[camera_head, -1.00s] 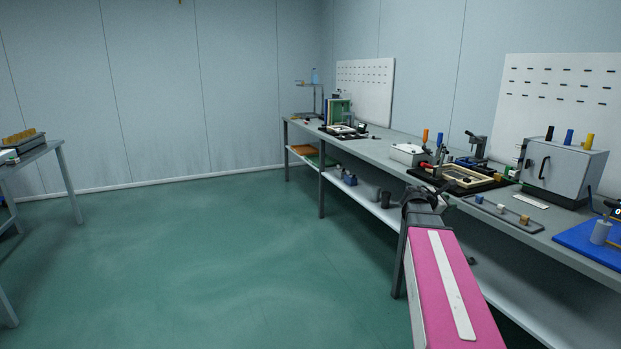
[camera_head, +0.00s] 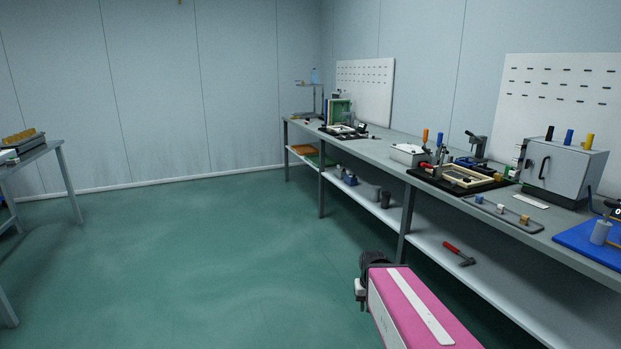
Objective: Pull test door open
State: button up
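The test door is the pale grey front (camera_head: 553,172) of a metal box on the bench at the right. It has a black vertical bar handle (camera_head: 544,167) near its left edge. The door looks closed, flush with the box. My gripper (camera_head: 364,287) is low in front of the bench, well left of and below the door, at the far end of my pink and white arm. It is apart from the handle. Its fingers are mostly hidden behind my arm's dark end, so I cannot tell whether it is open or shut.
The bench (camera_head: 405,162) holds a black tray with a wooden frame (camera_head: 468,176), a strip with small blocks (camera_head: 503,213) and a blue mat (camera_head: 590,243). A red-handled hammer (camera_head: 459,253) lies on the lower shelf. The green floor at left is clear.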

aim_at(561, 172)
jog(key=z, duration=1.5)
jog(key=k+j+z, duration=0.1)
jog(key=j, duration=0.45)
